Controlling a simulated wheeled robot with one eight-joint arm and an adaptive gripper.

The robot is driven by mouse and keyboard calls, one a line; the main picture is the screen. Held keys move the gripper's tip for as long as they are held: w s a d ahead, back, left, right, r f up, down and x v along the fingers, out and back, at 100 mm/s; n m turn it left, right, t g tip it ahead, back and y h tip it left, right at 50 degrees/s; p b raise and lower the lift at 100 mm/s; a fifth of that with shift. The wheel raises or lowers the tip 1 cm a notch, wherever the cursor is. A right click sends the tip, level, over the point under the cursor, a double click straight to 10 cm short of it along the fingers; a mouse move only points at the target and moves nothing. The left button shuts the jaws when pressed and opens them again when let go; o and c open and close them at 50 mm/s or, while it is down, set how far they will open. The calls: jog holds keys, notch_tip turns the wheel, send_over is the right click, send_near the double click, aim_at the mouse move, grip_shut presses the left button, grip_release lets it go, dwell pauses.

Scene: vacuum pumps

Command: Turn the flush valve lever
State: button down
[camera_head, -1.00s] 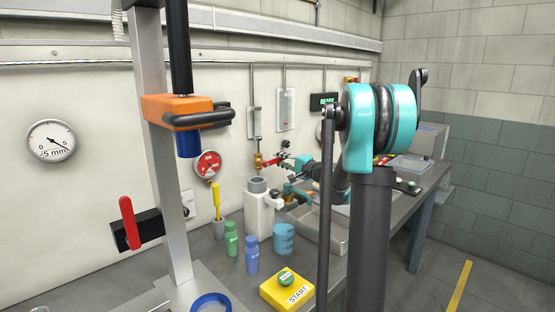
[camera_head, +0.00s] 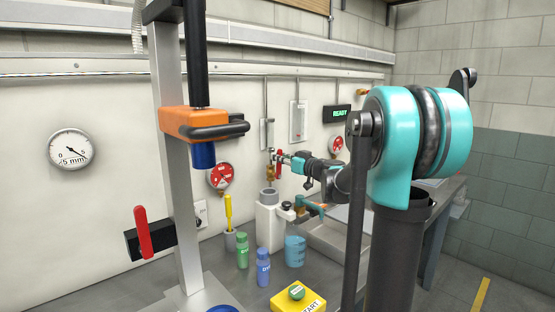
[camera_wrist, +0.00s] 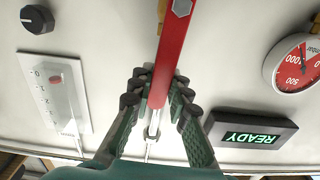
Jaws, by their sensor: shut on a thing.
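The red flush valve lever (camera_wrist: 172,60) runs down the middle of the wrist view, with a grey bolt near its top. My gripper (camera_wrist: 152,100) is shut on the lever's end, with a finger on each side. In the head view the lever (camera_head: 279,163) is small and looks near upright beside the brass valve (camera_head: 270,172) on the wall pipe. My gripper (camera_head: 285,158) reaches it from the right. The exact contact is too small to tell there.
A READY display (camera_wrist: 250,135) and a red gauge (camera_wrist: 295,62) are near my gripper on the wall. A flow meter (camera_wrist: 55,93) is on the other side. Below stand a white pump (camera_head: 269,220), a blue beaker (camera_head: 295,250) and bottles (camera_head: 242,250).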

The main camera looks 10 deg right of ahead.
jog(key=c, duration=1.4)
grip_release()
jog(key=shift+s+a+n, duration=0.15)
jog(key=shift+n, duration=0.15)
jog(key=shift+s, duration=0.1)
jog(key=shift+v, duration=0.9)
jog(key=v, duration=0.6)
